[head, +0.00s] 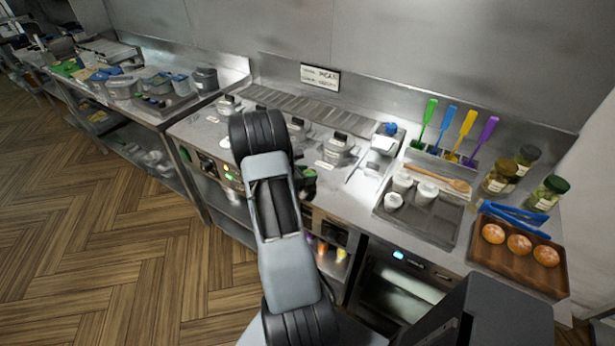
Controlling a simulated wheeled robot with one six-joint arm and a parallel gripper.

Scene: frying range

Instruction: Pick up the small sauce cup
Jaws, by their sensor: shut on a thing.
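Three small white sauce cups show in the head view: a back one (402,183), a right one (427,192) and a smaller-looking front one (394,201). They stand on a grey metal tray (433,232) on the counter, right of my arm. My arm rises from the bottom centre and bends at the top, left of the tray. A dark part beside the arm may belong to my wrist. My gripper's fingers are hidden behind the arm, so what they hold does not show.
A wooden board (516,276) with three round buns and blue tongs (517,215) lies right of the tray. A wooden spoon (438,177) lies at the tray's back. Jars (549,192) and coloured spatulas stand behind. Lidded fryer wells (338,150) line the counter behind my arm.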

